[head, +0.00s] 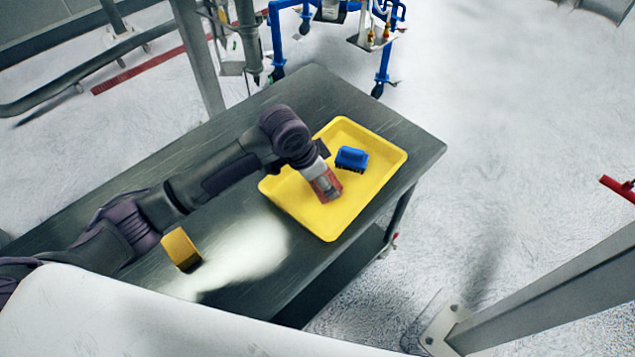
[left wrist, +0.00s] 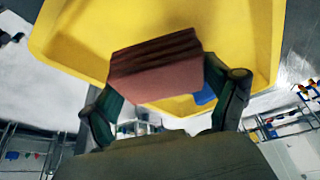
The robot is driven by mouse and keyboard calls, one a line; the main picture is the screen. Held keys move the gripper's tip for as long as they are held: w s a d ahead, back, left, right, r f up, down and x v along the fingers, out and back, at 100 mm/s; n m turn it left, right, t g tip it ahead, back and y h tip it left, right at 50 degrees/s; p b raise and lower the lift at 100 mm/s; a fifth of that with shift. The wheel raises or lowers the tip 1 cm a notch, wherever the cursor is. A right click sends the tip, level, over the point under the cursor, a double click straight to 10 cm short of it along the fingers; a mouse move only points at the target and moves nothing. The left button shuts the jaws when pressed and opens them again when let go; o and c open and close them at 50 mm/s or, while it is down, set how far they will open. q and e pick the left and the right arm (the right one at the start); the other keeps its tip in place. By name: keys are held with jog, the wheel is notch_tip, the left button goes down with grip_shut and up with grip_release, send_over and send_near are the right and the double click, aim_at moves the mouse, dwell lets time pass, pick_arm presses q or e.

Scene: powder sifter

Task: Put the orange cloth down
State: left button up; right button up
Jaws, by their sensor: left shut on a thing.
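My left gripper (head: 323,183) comes in from the left over the yellow tray (head: 336,229). It is shut on a reddish-orange folded cloth (head: 327,189). In the left wrist view the cloth (left wrist: 157,82) is a thick reddish-brown folded pad between the two dark fingers, with layered folds along its upper edge. The yellow tray (left wrist: 75,35) fills the view behind it. The cloth is over the tray's inside; I cannot tell whether it touches the tray floor. My right gripper is not in view.
A blue brush (head: 352,157) lies in the tray, right of the cloth. A yellow block-like item with a dark underside (head: 180,248) sits on the dark metal table (head: 300,90) at the near left. A blue frame (head: 277,40) stands beyond the table.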

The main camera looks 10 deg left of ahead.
aim_at(317, 188)
pick_arm(q)
jog(key=shift+w+a+f, duration=0.15)
jog(key=shift+a+f, duration=0.3)
jog(key=shift+a, duration=0.25)
notch_tip(317, 188, down, 3)
jog(key=shift+f+p, duration=0.1)
jog(key=shift+p, duration=0.6)
jog(key=shift+f, duration=0.45)
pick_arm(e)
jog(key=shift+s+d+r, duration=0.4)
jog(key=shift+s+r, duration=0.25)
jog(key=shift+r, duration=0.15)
pick_arm(q)
jog(key=shift+f, duration=0.1)
jog(key=o, duration=0.8)
jog(key=shift+c, duration=0.2)
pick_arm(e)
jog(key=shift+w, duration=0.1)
